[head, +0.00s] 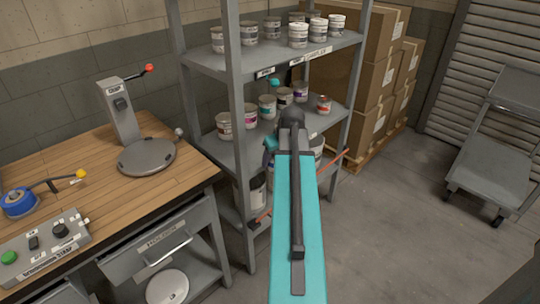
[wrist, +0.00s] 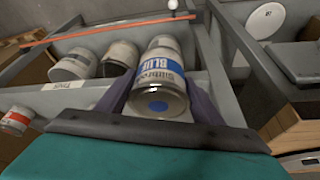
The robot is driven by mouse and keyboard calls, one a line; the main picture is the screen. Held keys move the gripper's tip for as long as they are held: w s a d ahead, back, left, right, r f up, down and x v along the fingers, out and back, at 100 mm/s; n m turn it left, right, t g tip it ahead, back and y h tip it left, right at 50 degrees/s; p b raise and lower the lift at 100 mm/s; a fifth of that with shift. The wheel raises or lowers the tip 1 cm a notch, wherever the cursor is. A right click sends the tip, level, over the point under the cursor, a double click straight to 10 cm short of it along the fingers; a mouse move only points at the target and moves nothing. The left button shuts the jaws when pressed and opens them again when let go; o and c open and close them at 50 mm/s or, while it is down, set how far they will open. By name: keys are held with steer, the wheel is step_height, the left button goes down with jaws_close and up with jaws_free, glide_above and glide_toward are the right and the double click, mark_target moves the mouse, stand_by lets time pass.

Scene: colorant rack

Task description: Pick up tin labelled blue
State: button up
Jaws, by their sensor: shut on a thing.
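The tin labelled BLUE (wrist: 158,78) is in the middle of the wrist view, a pale tin with a blue label band and a blue dot on its near end. My gripper (wrist: 160,88) is shut on it, one dark finger on each side. In the head view my teal arm reaches toward the grey shelf rack (head: 235,100) and covers the tin and the fingertips. I cannot tell from these frames whether the tin touches the shelf.
Other tins (wrist: 72,65) stand close by, and a red-labelled tin (wrist: 17,120) is at the left. An orange bar (head: 332,172) crosses the rack's front low down. A wooden workbench (head: 85,165) stands left, cartons (head: 368,85) behind, and clear floor (head: 400,215) lies right.

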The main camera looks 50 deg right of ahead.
steer(key=shift+s+a, duration=0.25)
steer(key=shift+s, duration=0.35)
steer(key=shift+s+a, duration=0.2)
steer(key=shift+s, duration=0.4)
steer(key=shift+s, duration=0.1)
